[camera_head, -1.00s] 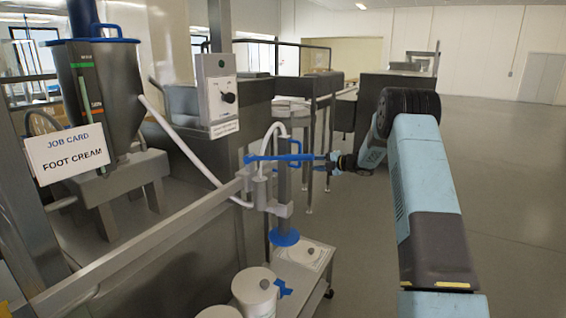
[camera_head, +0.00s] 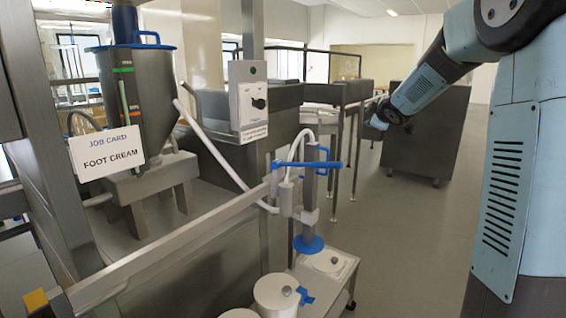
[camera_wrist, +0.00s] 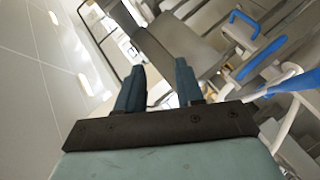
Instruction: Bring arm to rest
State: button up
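My arm fills the right side of the head view. Its wrist end (camera_head: 384,113) is up and back, beyond the filling machine and clear of the blue lever (camera_head: 306,164). My gripper's fingers cannot be made out in the head view. In the wrist view my gripper (camera_wrist: 159,85) has its two dark blue fingers apart, with nothing held between them. That view is tilted, with ceiling panels at the left and machinery at the right.
A white lidded jar (camera_head: 277,295) stands in front. A steel hopper (camera_head: 140,95) and a job card reading FOOT CREAM (camera_head: 106,151) are at the left. Open floor lies around the right.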

jog(key=s+r+m+g+h, duration=0.2)
jog(key=s+m, duration=0.3)
jog(key=s, duration=0.7)
jog(key=s+a+f+m+g, duration=0.2)
jog(key=s+f, duration=0.1)
jog(key=s, duration=0.9)
jog(key=s+a+f+m+g+y, duration=0.1)
jog(key=s+a+f+m+g, duration=0.1)
jog(key=s, duration=1)
jog(key=s+a+f+m+g, duration=0.2)
jog(key=s+f+m, duration=0.2)
jog(key=s, duration=0.8)
jog(key=shift+f+g+y, duration=0.3)
jog(key=shift+f, duration=0.05)
jog(key=shift+a, duration=0.1)
